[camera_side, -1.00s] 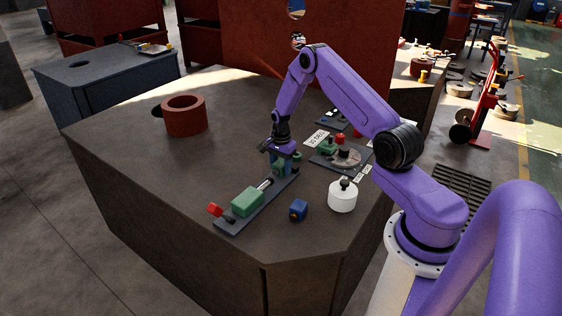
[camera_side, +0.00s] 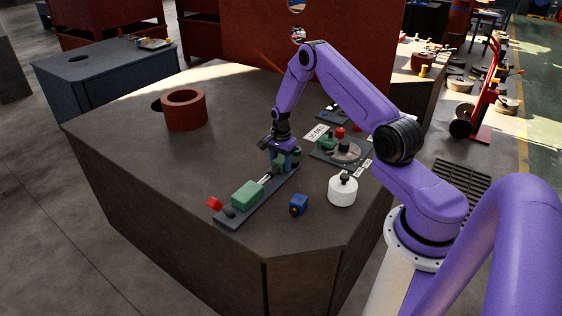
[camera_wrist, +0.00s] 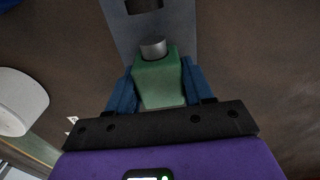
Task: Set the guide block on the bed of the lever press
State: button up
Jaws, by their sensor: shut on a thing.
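My gripper (camera_side: 284,164) is low over the far end of a long dark base plate (camera_side: 231,221). Its blue fingers are shut on the sides of a green block (camera_wrist: 160,80), seen in the wrist view. A grey cylinder end shows at the block's far face, above the plate. I cannot tell whether this block is the guide block or whether it rests on the plate. The plate, perhaps the lever press, also bears a larger green block (camera_side: 247,194), a bright rod (camera_side: 265,179) and a red knob (camera_side: 215,203). A small blue block (camera_side: 299,204) lies beside it.
A white round container (camera_side: 342,191) stands right of the plate. A dark fixture with a grey disc (camera_side: 346,151) and a white label card (camera_side: 317,132) are behind it. A red ring (camera_side: 185,109) stands at the back left. The table's left side is mostly clear.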

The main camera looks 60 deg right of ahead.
jog(key=shift+f, duration=0.2)
jog(key=o, duration=1.4)
jog(key=shift+c, duration=0.2)
notch_tip(320, 180, up, 16)
jog(key=s+a+r+n, duration=0.1)
jog(key=a+r+n, duration=0.25)
jog(key=a, duration=0.35)
jog(key=s+a+r+n, duration=0.1)
jog(key=a+r+n, duration=0.25)
jog(key=a, duration=0.35)
jog(key=s+a+r+n, duration=0.3)
jog(key=s+a+n, duration=0.4)
jog(key=a, duration=0.3)
jog(key=s+a+r+n, duration=0.1)
jog(key=s+a+n, duration=0.1)
jog(key=s+n, duration=0.6)
jog(key=s+a+r+n, duration=0.1)
jog(key=s+n, duration=0.7)
jog(key=s, duration=0.9)
jog(key=shift+s+a+r+n, duration=0.25)
jog(key=shift+s+a+n, duration=0.1)
jog(key=shift+a, duration=0.45)
